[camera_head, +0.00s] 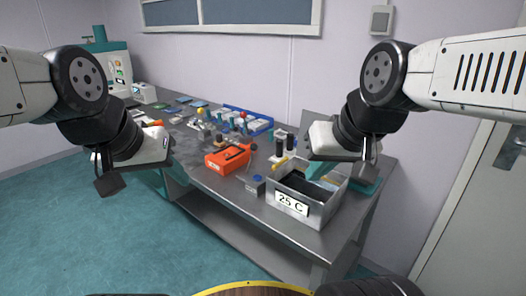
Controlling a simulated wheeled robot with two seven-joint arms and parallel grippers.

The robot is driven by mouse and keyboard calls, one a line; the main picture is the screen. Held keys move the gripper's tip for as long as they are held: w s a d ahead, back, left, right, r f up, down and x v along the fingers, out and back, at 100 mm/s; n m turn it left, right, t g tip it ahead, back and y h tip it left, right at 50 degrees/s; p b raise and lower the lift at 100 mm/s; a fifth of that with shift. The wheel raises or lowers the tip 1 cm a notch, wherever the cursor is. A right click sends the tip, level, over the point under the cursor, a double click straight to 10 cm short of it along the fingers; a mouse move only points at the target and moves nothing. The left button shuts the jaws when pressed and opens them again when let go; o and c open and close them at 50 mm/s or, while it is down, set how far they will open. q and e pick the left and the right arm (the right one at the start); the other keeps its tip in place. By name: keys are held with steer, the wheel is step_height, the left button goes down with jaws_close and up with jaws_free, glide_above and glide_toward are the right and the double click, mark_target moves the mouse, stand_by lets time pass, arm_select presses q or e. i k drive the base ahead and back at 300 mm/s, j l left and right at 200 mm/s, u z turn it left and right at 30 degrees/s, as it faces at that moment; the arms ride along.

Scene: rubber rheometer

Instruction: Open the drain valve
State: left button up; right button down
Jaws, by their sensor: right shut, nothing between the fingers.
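A grey metal bath box (309,215) with a "25 C" label stands at the near right end of the bench. A small yellow lever (279,163) sits at its far left corner. I cannot tell for certain whether this is the drain valve. My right gripper (316,169) is shut and empty, over the open top of the bath; its tips are partly hard to make out. The lever is to its left, apart from it. My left gripper (108,185) hangs left of the bench's front edge, away from the bath; its jaw opening is not clear.
An orange device (228,161) with a black lever, a blue rack (247,121) and several small items crowd the metal bench (225,188). The teal floor (100,240) in front is clear.

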mark_target(286, 159)
steer(key=i+j+z, duration=0.35)
steer(key=i+j, duration=0.25)
steer(key=i, duration=0.15)
